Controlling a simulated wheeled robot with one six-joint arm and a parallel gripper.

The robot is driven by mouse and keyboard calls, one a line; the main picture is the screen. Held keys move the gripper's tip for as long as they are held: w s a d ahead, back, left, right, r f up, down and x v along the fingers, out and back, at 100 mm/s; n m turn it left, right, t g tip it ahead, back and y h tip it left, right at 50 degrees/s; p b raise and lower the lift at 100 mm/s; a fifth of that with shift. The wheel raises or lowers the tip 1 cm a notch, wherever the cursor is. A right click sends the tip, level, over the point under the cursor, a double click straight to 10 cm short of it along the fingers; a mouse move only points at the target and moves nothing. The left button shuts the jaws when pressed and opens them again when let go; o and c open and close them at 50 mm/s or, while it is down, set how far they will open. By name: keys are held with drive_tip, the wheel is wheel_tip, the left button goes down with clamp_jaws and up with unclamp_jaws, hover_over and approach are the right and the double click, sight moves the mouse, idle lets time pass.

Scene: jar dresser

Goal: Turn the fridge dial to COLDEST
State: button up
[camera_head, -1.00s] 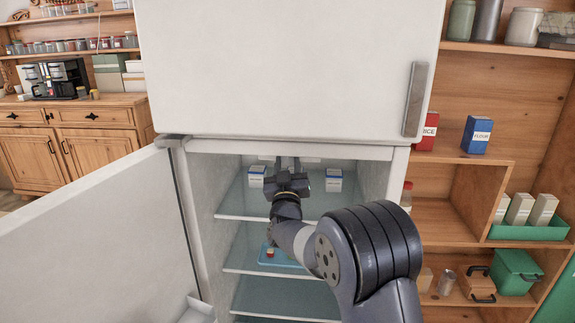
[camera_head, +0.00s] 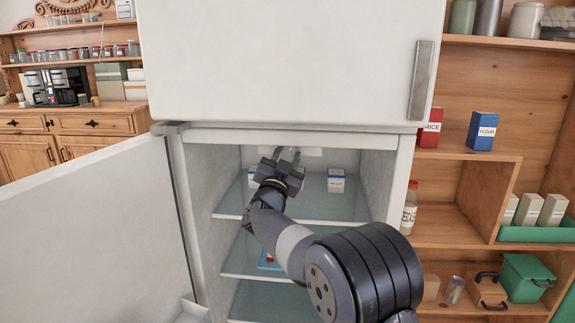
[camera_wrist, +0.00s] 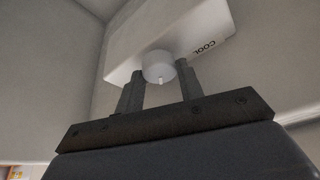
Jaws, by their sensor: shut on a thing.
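The fridge dial (camera_wrist: 158,66) is a small white round knob on a white box (camera_wrist: 140,35) at the back of the fridge compartment. The word COOL shows on the box, right of the dial; other markings are not in view. A small nub sticks out at the dial's lower edge. My gripper (camera_wrist: 160,82) is shut on the dial, one finger on each side. In the head view my gripper (camera_head: 286,156) is rolled over to the right and hides the dial; part of the box (camera_head: 311,152) shows beside it.
The fridge door (camera_head: 90,225) stands open at the left. A glass shelf (camera_head: 320,207) lies below my gripper, with a small blue and white carton (camera_head: 336,180) to the right and another (camera_head: 252,178) to the left. The side walls are close.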

drive_tip(key=shift+a+m+g+h, duration=0.1)
drive_tip(key=shift+m+g+h, duration=0.25)
drive_tip(key=shift+m, duration=0.7)
drive_tip(key=shift+m+g+h, duration=0.25)
drive_tip(key=shift+m+h, duration=0.2)
drive_tip(key=shift+m, duration=0.6)
drive_tip(key=shift+r, duration=0.1)
drive_tip(key=o, duration=1)
drive_tip(key=b+v, duration=0.2)
drive_tip(key=v, duration=0.8)
drive_tip(key=shift+s+a, duration=0.2)
drive_tip(key=shift+s, duration=0.15)
drive_tip(key=shift+w, duration=0.1)
